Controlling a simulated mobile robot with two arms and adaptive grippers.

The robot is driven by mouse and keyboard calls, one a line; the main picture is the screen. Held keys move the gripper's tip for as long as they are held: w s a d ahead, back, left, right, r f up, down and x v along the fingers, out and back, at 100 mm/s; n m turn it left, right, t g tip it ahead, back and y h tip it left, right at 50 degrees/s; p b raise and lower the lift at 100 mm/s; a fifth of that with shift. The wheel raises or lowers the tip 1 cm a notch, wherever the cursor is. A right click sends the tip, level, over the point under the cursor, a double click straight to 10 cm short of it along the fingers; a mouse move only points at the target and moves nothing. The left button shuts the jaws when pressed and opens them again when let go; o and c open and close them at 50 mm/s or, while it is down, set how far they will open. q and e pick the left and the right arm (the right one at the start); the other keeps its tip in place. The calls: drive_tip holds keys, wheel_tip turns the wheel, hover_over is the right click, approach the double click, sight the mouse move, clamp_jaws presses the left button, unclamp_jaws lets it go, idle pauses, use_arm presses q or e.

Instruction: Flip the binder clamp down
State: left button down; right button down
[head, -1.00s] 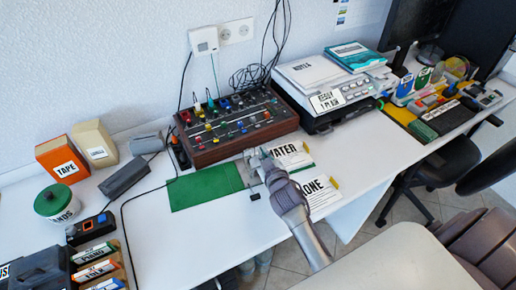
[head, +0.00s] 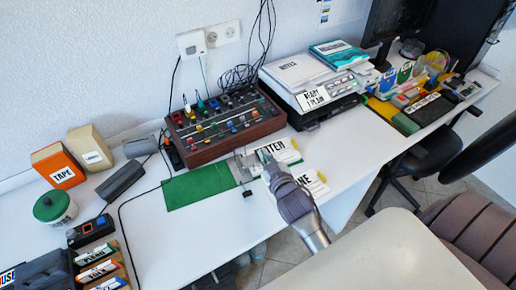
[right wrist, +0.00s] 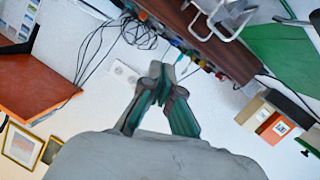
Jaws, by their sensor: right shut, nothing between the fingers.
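The binder clamp (head: 243,167) is grey metal at the right end of a flat green board (head: 197,187) on the white desk. It also shows at the top of the right wrist view (right wrist: 232,18) as a wire-like metal loop, partly cut off by the frame edge. Whether it is up or down is hard to tell. My right gripper (head: 264,155) is shut and empty, just right of the clamp, over the white labelled cards. In the right wrist view its fingertips (right wrist: 162,78) meet and are apart from the clamp. My left gripper is not in view.
A wood-sided mixer (head: 225,128) with coloured knobs stands behind the board. White labelled cards (head: 312,182) lie under and beside my right gripper. A printer-like box (head: 320,100) is at the back right. Bare desk lies in front of the green board.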

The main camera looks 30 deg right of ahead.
drive_tip(key=shift+v, duration=1.4)
drive_tip(key=shift+d, duration=0.15)
drive_tip(key=s+a+f+g+y, duration=0.1)
drive_tip(key=s+a+f+g, duration=0.2)
drive_tip(key=s, duration=0.4)
drive_tip(key=s+a+g+y, duration=0.1)
drive_tip(key=s+a+g, duration=0.1)
drive_tip(key=s+g, duration=0.45)
drive_tip(key=s+a+f+g+y, duration=0.1)
drive_tip(key=s+a+f+g, duration=0.15)
drive_tip(key=s, duration=0.65)
wheel_tip(320, 180, down, 25)
drive_tip(key=s+g, duration=0.1)
drive_tip(key=s+d+f+g, duration=0.1)
drive_tip(key=s+d+f, duration=0.1)
drive_tip(key=s+f, duration=1.3)
drive_tip(key=shift+s+d+f, duration=0.3)
drive_tip(key=shift+s+f, duration=0.1)
drive_tip(key=shift+s, duration=0.4)
